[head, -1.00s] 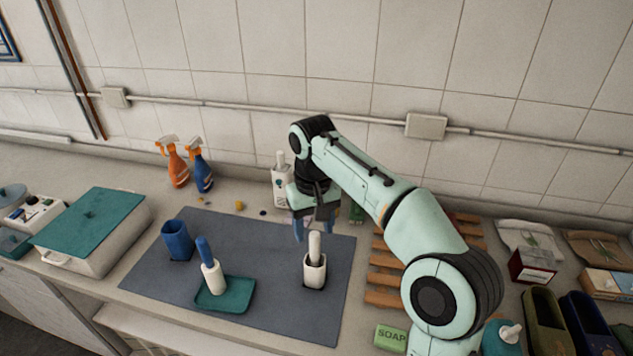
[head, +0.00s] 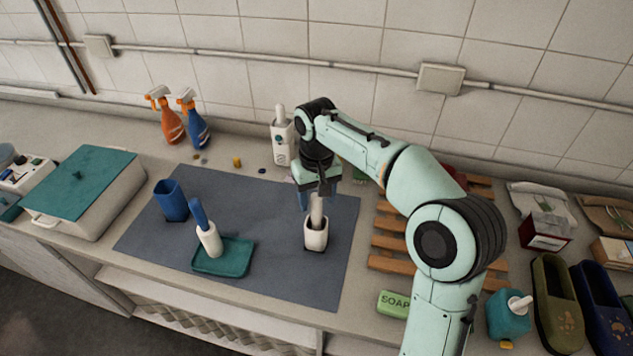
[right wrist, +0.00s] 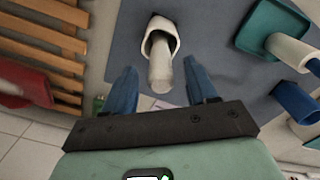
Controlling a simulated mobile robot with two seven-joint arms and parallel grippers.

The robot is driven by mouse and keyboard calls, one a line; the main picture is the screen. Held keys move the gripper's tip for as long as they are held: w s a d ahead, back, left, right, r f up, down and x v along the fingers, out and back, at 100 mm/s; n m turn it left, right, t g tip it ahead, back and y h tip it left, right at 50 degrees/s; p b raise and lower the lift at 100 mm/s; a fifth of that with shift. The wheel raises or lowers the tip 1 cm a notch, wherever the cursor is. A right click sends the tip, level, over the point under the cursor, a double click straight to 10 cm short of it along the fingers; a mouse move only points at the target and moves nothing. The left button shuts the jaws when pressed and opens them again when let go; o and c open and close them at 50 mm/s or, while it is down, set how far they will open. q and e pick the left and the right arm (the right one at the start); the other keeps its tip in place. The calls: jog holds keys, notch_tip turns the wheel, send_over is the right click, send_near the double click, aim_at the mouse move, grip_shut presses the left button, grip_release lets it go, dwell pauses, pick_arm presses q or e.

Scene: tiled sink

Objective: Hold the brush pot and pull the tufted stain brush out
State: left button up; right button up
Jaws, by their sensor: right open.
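A white brush pot (head: 316,238) stands on the grey mat. The pale handle of a brush (head: 317,212) sticks up out of it; its tufted end is hidden inside. My right gripper (head: 318,202) points down just above the pot, its blue fingers around the handle's upper part in the head view. In the right wrist view the fingers (right wrist: 160,78) are apart, with the handle (right wrist: 160,68) in the gap and no clear contact, and the pot (right wrist: 158,30) beyond it. My left gripper is in neither view.
A green tray (head: 240,262) holds a white piece with a blue handle (head: 199,214). A blue cup (head: 170,202) stands left of it. A white bottle (head: 283,145) is behind my gripper, and a wooden slatted rack (head: 388,244) and soap (head: 393,304) are to the right.

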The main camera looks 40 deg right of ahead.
aim_at(316, 207)
jog(key=shift+w+f, duration=0.1)
jog(key=shift+f, duration=1.9)
jog(key=shift+c, duration=0.3)
